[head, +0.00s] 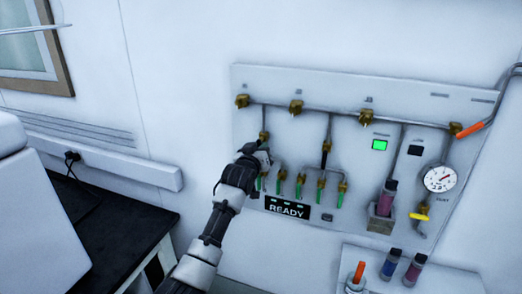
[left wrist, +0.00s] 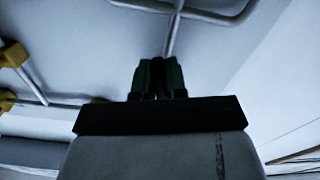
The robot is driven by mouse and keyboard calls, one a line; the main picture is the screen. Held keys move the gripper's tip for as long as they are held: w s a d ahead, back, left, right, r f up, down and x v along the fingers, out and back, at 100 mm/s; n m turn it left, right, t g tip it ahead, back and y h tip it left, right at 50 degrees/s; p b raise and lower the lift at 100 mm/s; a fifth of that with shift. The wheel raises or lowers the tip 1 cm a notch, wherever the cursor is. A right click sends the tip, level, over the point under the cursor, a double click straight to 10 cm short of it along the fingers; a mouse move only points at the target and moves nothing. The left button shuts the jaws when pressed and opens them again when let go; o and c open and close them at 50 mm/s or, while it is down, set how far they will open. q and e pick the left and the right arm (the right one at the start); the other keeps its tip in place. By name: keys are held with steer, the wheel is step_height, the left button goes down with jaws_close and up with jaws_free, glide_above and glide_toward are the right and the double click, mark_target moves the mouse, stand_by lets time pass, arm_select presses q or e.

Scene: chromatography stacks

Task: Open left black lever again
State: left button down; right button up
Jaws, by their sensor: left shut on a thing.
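My left gripper (head: 256,154) reaches up to the wall panel at its left pipe branch. It is shut at the place of the left black lever, just below a brass valve (head: 264,135). The gripper hides the lever, so its angle cannot be told. In the left wrist view, the dark fingers (left wrist: 160,78) are close together in front of a grey pipe (left wrist: 172,38); the lever does not stand out between them. The other black lever (head: 326,159) hangs straight down along its pipe in the middle of the panel. My right gripper is not in view.
Several green-handled valves (head: 300,188) hang below the branches. A READY sign (head: 287,208) sits under them. A green-lit square (head: 380,145), a gauge (head: 440,178), a yellow handle (head: 419,216) and an orange lever (head: 470,130) are at right. A black-topped bench (head: 130,220) stands at left.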

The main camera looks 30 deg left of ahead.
arm_select(q)
steer(key=m, duration=0.3)
steer(key=shift+s+a+p, duration=0.1)
steer(key=shift+a+p, duration=0.2)
steer(key=shift+a, duration=0.05)
steer(key=c, duration=1.2)
jaws_free()
steer(key=shift+f, duration=0.1)
steer(key=shift+o, duration=0.2)
steer(key=b+v, duration=0.2)
steer(key=v, duration=0.8)
steer(key=shift+s+b, duration=0.35)
steer(key=shift+s, duration=0.05)
steer(key=shift+f, duration=0.1)
